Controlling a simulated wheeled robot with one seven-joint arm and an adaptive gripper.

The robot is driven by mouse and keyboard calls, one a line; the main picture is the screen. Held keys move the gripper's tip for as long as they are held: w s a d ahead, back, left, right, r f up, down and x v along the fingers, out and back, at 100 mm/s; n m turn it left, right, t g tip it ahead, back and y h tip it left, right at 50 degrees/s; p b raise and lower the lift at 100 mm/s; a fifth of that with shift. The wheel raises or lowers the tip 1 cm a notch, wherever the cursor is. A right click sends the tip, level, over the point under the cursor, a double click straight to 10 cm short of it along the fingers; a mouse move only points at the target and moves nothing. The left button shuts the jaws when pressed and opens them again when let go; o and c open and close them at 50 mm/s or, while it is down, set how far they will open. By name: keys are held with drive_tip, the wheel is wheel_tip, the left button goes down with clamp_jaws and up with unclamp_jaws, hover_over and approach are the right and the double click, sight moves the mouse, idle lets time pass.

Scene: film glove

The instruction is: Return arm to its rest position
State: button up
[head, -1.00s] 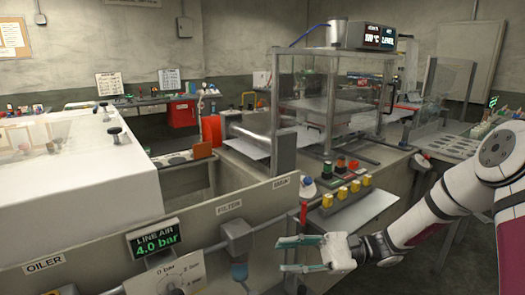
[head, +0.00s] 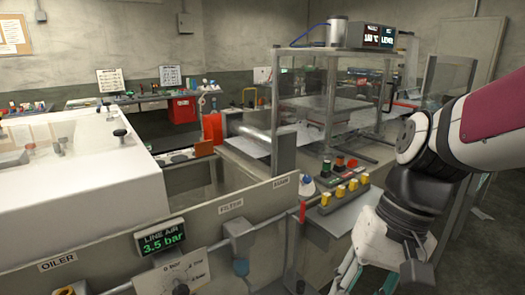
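My arm is folded at the right of the head view, with its upper link high at the right edge and its wrist hanging down. My gripper (head: 345,278) is at the bottom edge, its teal fingers pointing down and partly cut off by the frame. No object shows in the gripper. Its fingertips are out of view, so I cannot tell whether it is open or shut. It hangs in front of the machine's control ledge with yellow buttons (head: 340,194).
A glass-sided machine (head: 335,105) stands behind the ledge. A white-topped unit (head: 75,185) fills the left. Floor (head: 485,215) shows at far right.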

drive_tip(key=s+d+r+n+t+h+p, duration=0.1)
drive_tip(key=s+d+r+n+t+h, duration=0.1)
drive_tip(key=s+d+r+t, duration=0.3)
drive_tip(key=shift+s+d+r+h, duration=0.3)
drive_tip(key=shift+d+r+h, duration=0.05)
drive_tip(key=shift+d+h, duration=0.2)
